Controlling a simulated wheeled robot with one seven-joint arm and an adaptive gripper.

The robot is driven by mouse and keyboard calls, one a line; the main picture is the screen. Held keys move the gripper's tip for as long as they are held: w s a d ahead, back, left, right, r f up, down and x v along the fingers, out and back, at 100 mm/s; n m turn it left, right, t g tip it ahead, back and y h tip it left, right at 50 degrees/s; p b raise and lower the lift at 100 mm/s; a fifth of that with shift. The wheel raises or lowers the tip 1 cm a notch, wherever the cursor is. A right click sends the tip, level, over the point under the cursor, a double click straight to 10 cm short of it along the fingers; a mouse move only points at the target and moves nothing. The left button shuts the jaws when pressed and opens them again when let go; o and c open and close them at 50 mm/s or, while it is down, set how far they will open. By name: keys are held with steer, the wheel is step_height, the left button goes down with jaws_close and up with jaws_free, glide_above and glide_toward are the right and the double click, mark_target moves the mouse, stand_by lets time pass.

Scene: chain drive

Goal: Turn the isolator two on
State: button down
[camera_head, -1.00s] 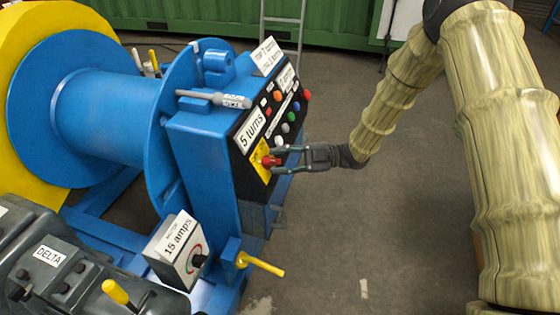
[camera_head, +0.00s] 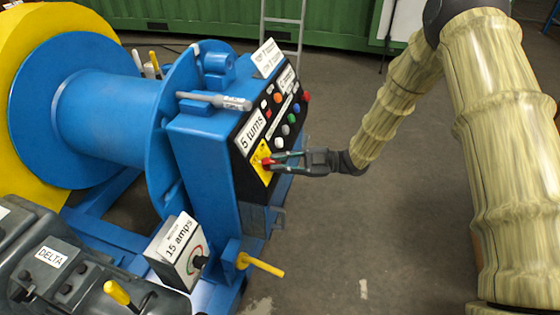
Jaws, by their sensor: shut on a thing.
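A red knob (camera_head: 267,162) sits on a yellow plate (camera_head: 261,170) at the lower part of the black control panel (camera_head: 246,184) on the blue machine. My gripper (camera_head: 273,162) reaches in from the right, and its fingers are shut on the red knob. The fingers hide part of the knob. I cannot read any label that marks it as isolator two.
Coloured buttons and a "5 turns" sign (camera_head: 250,131) are above the knob. A "15 amps" box (camera_head: 180,250) and a yellow lever (camera_head: 262,264) stand below left. A grey tool (camera_head: 214,101) lies on top. The floor (camera_head: 370,220) to the right is mostly clear.

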steer(key=m+t+p, duration=0.1)
steer(key=m, duration=0.1)
steer(key=m+t, duration=0.1)
steer(key=m, duration=0.1)
steer(key=m+t+p, duration=0.1)
steer(key=m, duration=0.1)
steer(key=shift+s+t+y+p, duration=0.25)
steer(key=shift+t+y+p, duration=0.05)
steer(key=shift+y+p, duration=0.1)
steer(key=shift+s+a+m+t+h+p, duration=0.15)
steer(key=shift+m+t+h+p, duration=1.15)
steer(key=shift+m, duration=1.65)
steer(key=shift+s+m+t+h+p, duration=0.1)
steer(key=shift+m+t+h+p, duration=0.6)
steer(key=shift+m+t, duration=1.75)
steer(key=shift+s+a+m+t+h+p, duration=0.15)
steer(key=shift+m+t+h+p, duration=0.9)
steer(key=shift+m, duration=2.45)
steer(key=shift+d, duration=0.1)
steer(key=c, duration=1.4)
jaws_free()
